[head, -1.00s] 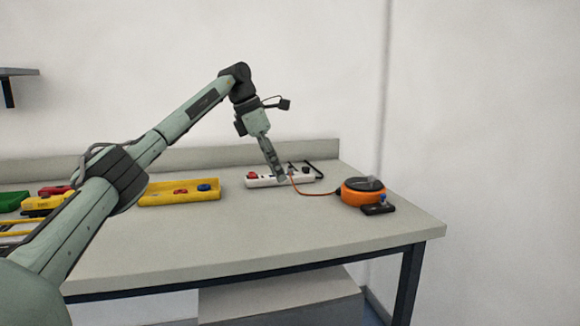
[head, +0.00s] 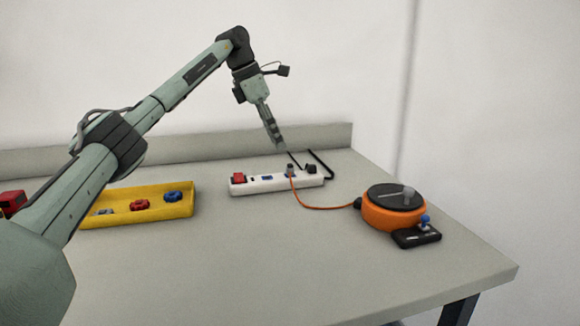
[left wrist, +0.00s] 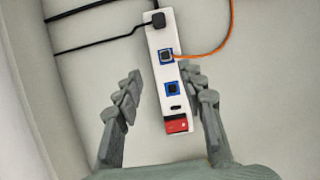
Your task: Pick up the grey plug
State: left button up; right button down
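The grey plug (head: 290,170) sits in a socket of the white power strip (head: 262,184), with an orange cable running from it. In the left wrist view the plug (left wrist: 166,55) shows as a small dark grey square in a blue-framed socket. My left gripper (head: 275,142) is above and behind the strip in the head view. In the left wrist view its fingers (left wrist: 163,77) are spread on either side of the strip, with nothing between them gripped. The plug lies just beyond the fingertips there. My right gripper is not in view.
A black plug (head: 310,168) and a red switch (head: 238,178) are on the same strip. An orange cable reel (head: 378,212) and a small black joystick box (head: 416,238) stand at right. A yellow tray (head: 160,212) lies left. The bench front is clear.

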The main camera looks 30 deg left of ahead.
aim_at(289, 165)
pick_arm(q)
jog(key=x, duration=0.5)
jog(key=d+x, duration=0.1)
jog(key=x, duration=0.1)
jog(key=shift+s+f, duration=0.2)
jog(key=shift+f, duration=0.05)
grip_shut()
